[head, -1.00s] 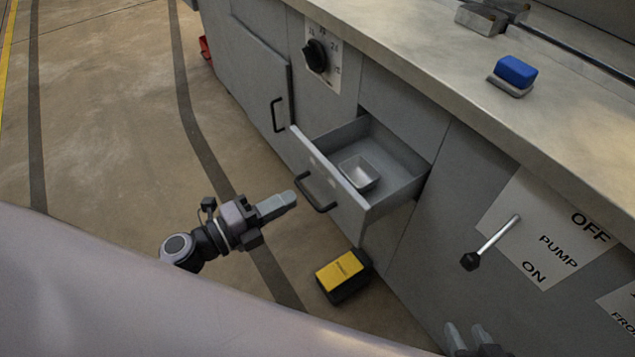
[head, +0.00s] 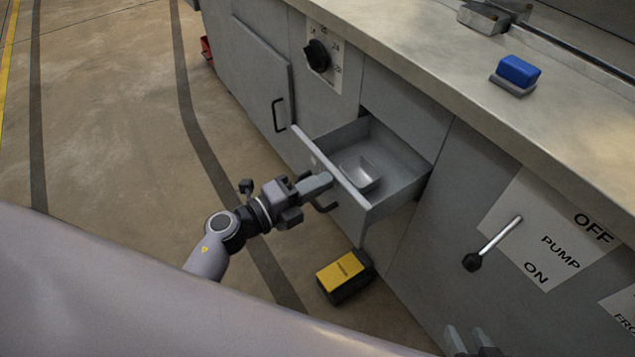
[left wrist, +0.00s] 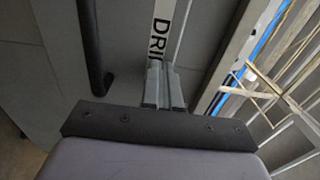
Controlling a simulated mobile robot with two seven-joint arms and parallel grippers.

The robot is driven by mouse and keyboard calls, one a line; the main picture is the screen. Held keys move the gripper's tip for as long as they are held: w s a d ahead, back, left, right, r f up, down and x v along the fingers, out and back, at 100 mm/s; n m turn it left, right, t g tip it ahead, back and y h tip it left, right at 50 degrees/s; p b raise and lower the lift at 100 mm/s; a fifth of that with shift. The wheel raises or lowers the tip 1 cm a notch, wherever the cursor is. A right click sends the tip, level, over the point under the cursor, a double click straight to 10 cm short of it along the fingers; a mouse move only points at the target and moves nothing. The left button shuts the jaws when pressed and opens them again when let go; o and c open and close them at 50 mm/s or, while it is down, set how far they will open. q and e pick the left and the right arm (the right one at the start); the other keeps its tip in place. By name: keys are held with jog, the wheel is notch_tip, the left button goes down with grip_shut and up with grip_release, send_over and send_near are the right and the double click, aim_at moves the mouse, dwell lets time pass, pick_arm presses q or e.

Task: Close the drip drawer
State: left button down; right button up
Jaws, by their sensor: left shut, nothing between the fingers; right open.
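The drip drawer (head: 398,183) is pulled out of the grey cabinet, with a small metal tray (head: 361,172) inside it. Its front carries a dark bar handle (head: 326,206), partly hidden behind my left gripper in the head view. My left gripper (head: 328,180) is shut and empty, with its fingertips at the drawer front. Whether they touch it I cannot tell. In the left wrist view the shut fingers (left wrist: 163,70) point at a label reading "DRI", with the handle (left wrist: 92,50) to their left. My right gripper (head: 468,340) is open at the bottom edge, low beside the cabinet.
A pump lever (head: 492,245) sticks out of the cabinet right of the drawer. A yellow and black box (head: 344,276) stands on the floor below the drawer. A dial (head: 318,56) is on the panel left of it. A blue sponge (head: 518,71) lies on the counter.

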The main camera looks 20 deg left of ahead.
pick_arm(q)
jog(key=b+x, duration=0.3)
jog(key=x, duration=1.3)
jog(key=shift+w+d, duration=0.2)
jog(key=shift+w, duration=0.1)
jog(key=shift+w+d+r, duration=0.1)
jog(key=shift+w+r, duration=0.1)
jog(key=shift+r, duration=0.1)
pick_arm(e)
notch_tip(320, 180, down, 3)
pick_arm(q)
jog(key=shift+r, duration=0.1)
